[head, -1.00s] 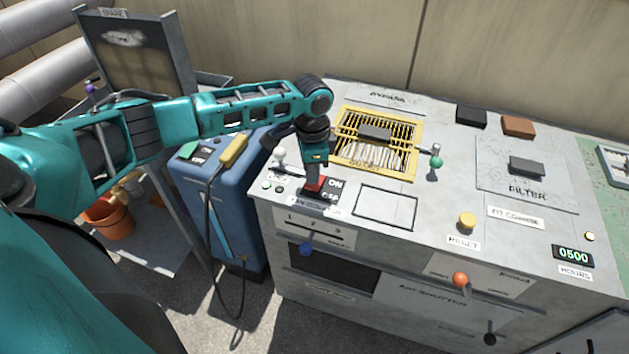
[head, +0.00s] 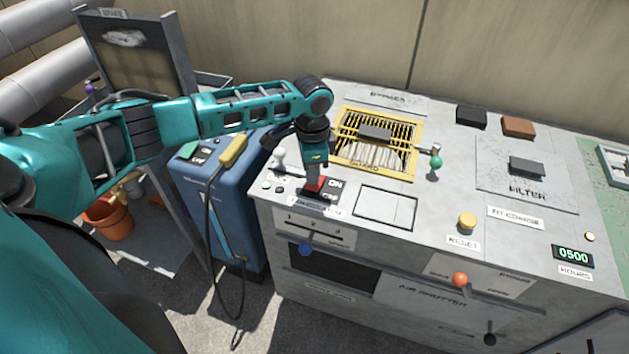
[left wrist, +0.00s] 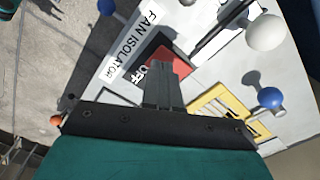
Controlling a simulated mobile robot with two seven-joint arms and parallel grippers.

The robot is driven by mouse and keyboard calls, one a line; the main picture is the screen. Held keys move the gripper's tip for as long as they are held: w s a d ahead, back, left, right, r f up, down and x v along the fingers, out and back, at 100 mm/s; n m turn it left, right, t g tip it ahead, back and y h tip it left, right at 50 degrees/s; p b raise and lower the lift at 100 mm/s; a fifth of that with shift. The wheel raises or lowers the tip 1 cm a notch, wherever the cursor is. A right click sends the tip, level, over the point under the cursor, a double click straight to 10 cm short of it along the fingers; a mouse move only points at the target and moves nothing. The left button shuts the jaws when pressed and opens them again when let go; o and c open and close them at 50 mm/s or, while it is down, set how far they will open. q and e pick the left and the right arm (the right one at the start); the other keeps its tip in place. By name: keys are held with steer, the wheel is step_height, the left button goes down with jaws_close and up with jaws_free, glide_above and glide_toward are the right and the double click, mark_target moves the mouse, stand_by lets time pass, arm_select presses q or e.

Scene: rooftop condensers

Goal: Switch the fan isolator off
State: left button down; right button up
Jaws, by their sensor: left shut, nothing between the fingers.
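The fan isolator (head: 318,190) is a red rocker on a black plate marked ON and OFF, near the front left corner of the grey cabinet top. In the left wrist view the red rocker (left wrist: 168,60) shows beside the FAN ISOLATOR label (left wrist: 128,50), with the word OFF next to my fingers. My left gripper (head: 313,188) points down at the rocker, shut and empty. In the left wrist view its closed fingertips (left wrist: 158,62) overlap the rocker; I cannot tell whether they press on it. The fingers hide part of the rocker. My right gripper is not in view.
A white-knobbed lever (head: 279,156) stands just left of the isolator. A yellow-framed grille (head: 418,150) lies behind it, with a green-knobbed lever (head: 436,162) at its right. A blue unit (head: 230,200) stands left of the cabinet. An empty outlined square (head: 385,207) lies to the right.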

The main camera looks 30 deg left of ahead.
mark_target(313, 186)
arm_select(q)
steer(key=shift+f+b, duration=0.4)
steer(key=shift+f, duration=0.6)
stand_by(0.9)
step_height(313, 186, up, 5)
steer(key=p, duration=0.6)
steer(key=shift+r, duration=1)
